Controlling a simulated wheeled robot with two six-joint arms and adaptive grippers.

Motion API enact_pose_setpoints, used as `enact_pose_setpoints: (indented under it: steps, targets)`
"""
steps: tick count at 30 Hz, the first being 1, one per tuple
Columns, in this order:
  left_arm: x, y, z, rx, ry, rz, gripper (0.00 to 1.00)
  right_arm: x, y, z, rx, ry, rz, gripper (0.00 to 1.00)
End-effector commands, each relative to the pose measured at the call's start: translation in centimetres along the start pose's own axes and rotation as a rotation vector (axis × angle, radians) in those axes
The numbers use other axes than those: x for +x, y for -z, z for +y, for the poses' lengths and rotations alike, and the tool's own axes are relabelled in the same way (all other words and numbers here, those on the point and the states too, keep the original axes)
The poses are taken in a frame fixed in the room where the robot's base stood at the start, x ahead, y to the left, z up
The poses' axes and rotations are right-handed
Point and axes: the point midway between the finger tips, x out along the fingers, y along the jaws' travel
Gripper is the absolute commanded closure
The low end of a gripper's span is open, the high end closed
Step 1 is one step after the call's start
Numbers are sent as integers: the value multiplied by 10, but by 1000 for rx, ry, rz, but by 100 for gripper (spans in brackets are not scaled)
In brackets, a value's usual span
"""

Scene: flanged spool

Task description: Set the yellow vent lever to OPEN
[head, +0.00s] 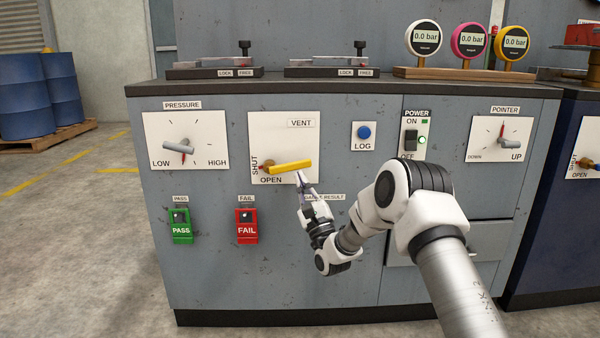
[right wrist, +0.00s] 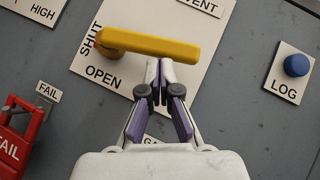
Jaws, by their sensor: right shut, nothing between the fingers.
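The yellow vent lever (head: 290,167) is on the white VENT plate (head: 284,135). Its brown pivot is at the plate's lower left, and its handle points right, nearly level and tipped slightly up. The SHUT label runs upright left of the pivot and the OPEN label sits below it. The right wrist view shows the lever (right wrist: 150,44) from close up. My right gripper (head: 301,177) is shut and empty, its fingertips (right wrist: 159,70) just under the handle's outer half. I cannot tell whether they touch it. My left gripper is not in view.
A red FAIL switch (head: 247,226) and a green PASS switch (head: 181,226) are below left. A blue LOG button (head: 364,132) and a POWER switch (head: 411,141) are to the right. The PRESSURE lever (head: 177,147) is left of the vent plate.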

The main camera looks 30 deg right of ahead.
Motion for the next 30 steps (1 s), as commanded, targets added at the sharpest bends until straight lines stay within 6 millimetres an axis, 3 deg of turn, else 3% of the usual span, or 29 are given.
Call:
enact_pose_setpoints:
  steps: [1,17,30]
  targets:
    - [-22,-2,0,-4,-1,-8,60,10,-9,-11,-51,-47,3,100]
    - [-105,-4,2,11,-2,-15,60,37,-37,-25,-214,-212,-1,100]
    - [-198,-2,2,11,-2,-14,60,64,-64,-23,-511,-511,-2,100]
